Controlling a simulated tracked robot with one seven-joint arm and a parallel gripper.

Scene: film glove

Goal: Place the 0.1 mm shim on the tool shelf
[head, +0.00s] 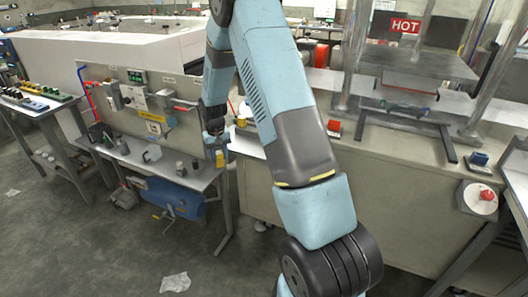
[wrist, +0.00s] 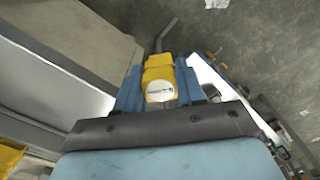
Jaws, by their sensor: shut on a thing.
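My gripper (head: 219,148) hangs at the end of my blue arm, just left of picture centre in the head view. It is shut on a yellow piece (head: 220,160), above the right end of a narrow grey shelf (head: 190,182). In the wrist view the yellow piece (wrist: 158,68) sits between the blue fingers. It has a round white face with dark print too small to read, so I cannot tell whether it is the 0.1 mm shim. The grey shelf runs below the control panel; I cannot tell whether it is the tool shelf.
Small dark pieces (head: 181,168) and a grey fitting (head: 152,154) stand on the shelf. Behind is a panel (head: 140,100) with pipes and gauges. A blue cylinder (head: 178,199) lies beneath. The front floor is mostly clear.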

